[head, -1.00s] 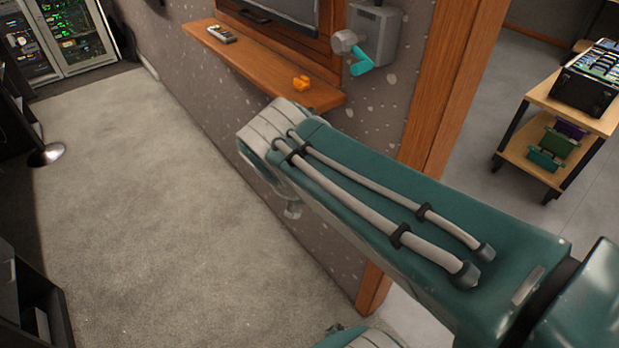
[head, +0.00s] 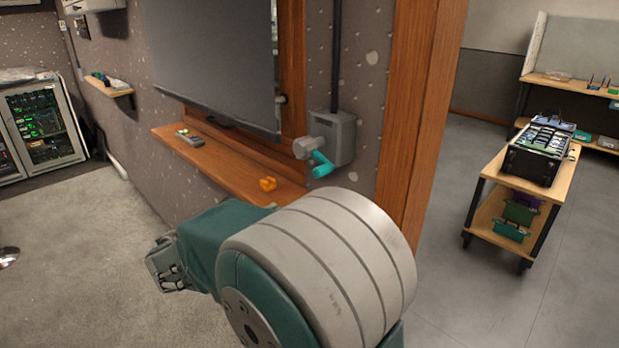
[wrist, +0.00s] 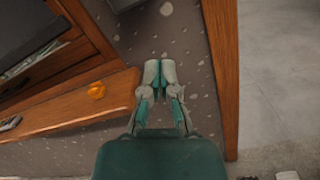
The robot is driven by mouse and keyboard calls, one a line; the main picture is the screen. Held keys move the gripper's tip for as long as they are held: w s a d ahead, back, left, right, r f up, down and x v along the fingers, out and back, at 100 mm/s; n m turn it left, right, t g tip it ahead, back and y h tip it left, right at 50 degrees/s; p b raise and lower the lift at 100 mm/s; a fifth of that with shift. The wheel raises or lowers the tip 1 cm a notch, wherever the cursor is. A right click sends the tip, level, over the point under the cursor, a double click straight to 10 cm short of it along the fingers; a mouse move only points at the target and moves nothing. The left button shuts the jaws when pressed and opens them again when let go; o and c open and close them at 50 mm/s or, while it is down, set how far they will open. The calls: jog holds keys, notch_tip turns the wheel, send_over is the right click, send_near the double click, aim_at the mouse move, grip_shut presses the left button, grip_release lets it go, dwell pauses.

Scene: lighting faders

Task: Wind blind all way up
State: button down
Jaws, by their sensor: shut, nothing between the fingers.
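The blind (head: 212,62) is a dark grey sheet hanging in a wooden window frame, its lower edge close above the sill. A grey crank box (head: 340,138) is fixed to the wall right of the window, with a teal crank handle (head: 322,165) pointing down. In the wrist view the blind's corner (wrist: 30,25) shows at upper left. My gripper (wrist: 157,66) is shut and empty in the wrist view, in front of the speckled wall, right of the sill's end. In the head view my arm is below the sill and crank.
A wooden sill (head: 215,165) holds a remote (head: 189,138) and a small orange object (head: 267,184). A wooden post (head: 415,120) stands right of the crank. A cart (head: 487,200) with a fader console (head: 541,148) stands farther right.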

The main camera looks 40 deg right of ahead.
aim_at(316, 175)
jog(key=d+r, duration=0.1)
jog(key=d, duration=0.2)
jog(key=d+r, duration=0.2)
jog(key=d, duration=0.2)
jog(key=d+r, duration=0.1)
jog(key=d, duration=0.3)
jog(key=shift+s+r, duration=0.15)
jog(key=shift+s, duration=0.2)
jog(key=shift+s+d+n, duration=0.1)
jog(key=shift+d+n, duration=0.2)
jog(key=shift+d, duration=0.05)
jog(key=shift+s+a+r+n, duration=0.1)
jog(key=shift+a+r+n, duration=0.15)
jog(key=shift+a, duration=0.3)
